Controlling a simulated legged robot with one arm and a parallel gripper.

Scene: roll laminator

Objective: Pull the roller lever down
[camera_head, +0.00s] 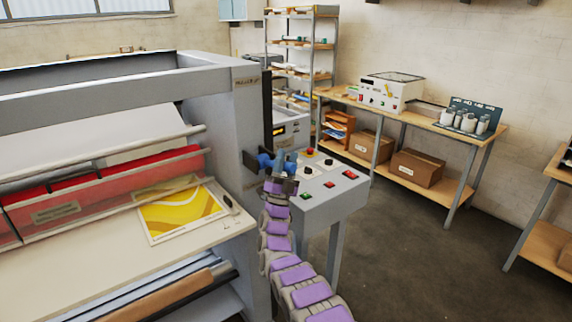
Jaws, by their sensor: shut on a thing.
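The roll laminator (218,120) fills the left side, a large grey machine with a red guard and a feed table. On its right side, a small blue lever (266,160) sticks out from a dark mount (250,161). My segmented arm, with purple sections, rises from the bottom of the picture to it. My gripper (281,171) is at the lever and shut on it. The gripper and arm end cover part of the lever, so its full length and exact angle are hard to tell.
A grey control box (328,197) with red, green and black controls stands just right of my gripper. A printed yellow sheet (180,208) lies on the feed table. A wooden workbench (420,124) and shelving (300,45) stand behind.

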